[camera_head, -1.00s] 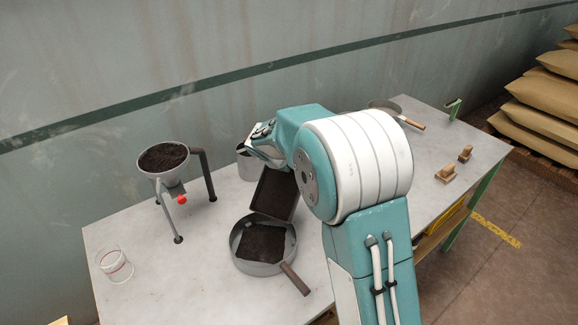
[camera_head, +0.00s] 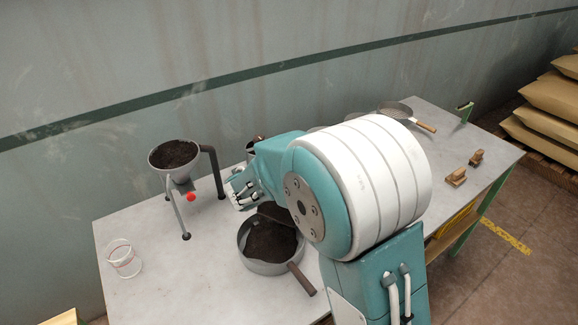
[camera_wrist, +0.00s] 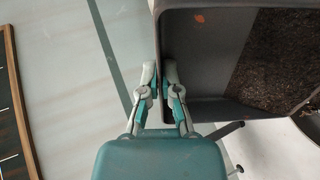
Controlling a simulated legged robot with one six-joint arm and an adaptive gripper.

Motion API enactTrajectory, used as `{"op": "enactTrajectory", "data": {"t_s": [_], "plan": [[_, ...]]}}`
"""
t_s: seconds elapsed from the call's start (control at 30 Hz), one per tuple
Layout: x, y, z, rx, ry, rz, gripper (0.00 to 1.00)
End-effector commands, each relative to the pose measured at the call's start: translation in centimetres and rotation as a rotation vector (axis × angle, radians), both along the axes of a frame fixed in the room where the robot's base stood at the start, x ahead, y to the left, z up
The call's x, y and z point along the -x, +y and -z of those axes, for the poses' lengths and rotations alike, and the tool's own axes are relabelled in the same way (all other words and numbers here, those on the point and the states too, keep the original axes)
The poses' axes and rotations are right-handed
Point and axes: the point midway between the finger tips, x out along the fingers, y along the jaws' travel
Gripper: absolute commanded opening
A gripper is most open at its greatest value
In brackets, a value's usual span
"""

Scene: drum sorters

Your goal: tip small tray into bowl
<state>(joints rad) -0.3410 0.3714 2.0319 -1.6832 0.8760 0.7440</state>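The small tray (camera_wrist: 207,35) is dark grey and box-shaped, with dark crumbly material (camera_wrist: 275,60) in its right part in the wrist view. My gripper (camera_wrist: 160,82) is shut on the tray's left wall, a finger on each side. In the head view my gripper (camera_head: 241,192) is at the back left of a round grey bowl-like pan (camera_head: 266,268) with a brown handle. The tray (camera_head: 274,211) shows only in part there, tilted over the pan's back edge, mostly hidden by my arm. Dark material (camera_head: 268,241) lies in the pan.
A funnel (camera_head: 174,160) full of dark material stands on legs to the left, with a red knob (camera_head: 191,197). A glass (camera_head: 123,258) is at the front left. Wooden blocks (camera_head: 457,177) and a handled pan (camera_head: 396,110) lie to the right.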

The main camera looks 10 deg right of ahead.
Motion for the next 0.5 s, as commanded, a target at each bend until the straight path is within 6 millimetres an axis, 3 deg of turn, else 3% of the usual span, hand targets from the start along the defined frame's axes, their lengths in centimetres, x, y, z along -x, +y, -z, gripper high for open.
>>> {"op": "enactTrajectory", "data": {"t_s": [0.5], "plan": [[3.0, 2.4, -1.1, 0.12, -0.154, -0.002, 0.0]]}}
